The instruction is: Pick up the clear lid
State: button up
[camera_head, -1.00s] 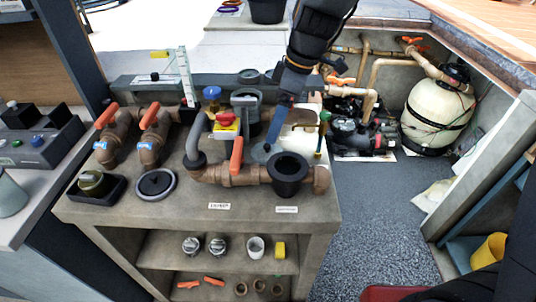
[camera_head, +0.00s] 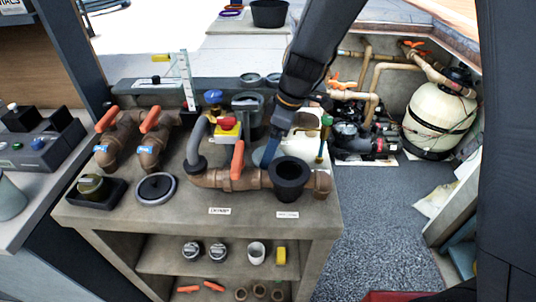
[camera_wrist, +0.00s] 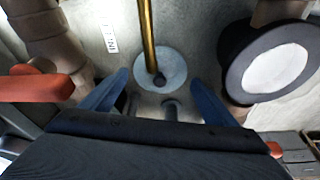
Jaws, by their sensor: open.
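A round pale blue-grey disc (camera_head: 260,156) lies on the counter behind the brown pipe. It also shows in the wrist view (camera_wrist: 172,62), with a dark knob at its middle and a brass rod across it. It may be the clear lid, but I cannot tell for sure. A second disc (camera_head: 156,187), dark with a grey rim, lies at the counter's front left. My gripper (camera_wrist: 161,78) is open and empty, its blue fingers on either side of the pale disc as seen from the wrist. In the head view, my gripper (camera_head: 270,152) hides part of that disc.
A black cup (camera_head: 288,180) stands on the pipe close to the right finger. An orange handle (camera_head: 237,160) rises at the left. A white container (camera_head: 303,141) and a brass rod (camera_head: 321,143) stand close behind.

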jog(key=shift+x, duration=0.8)
jog(key=c, duration=0.9)
jog(key=shift+o, duration=0.2)
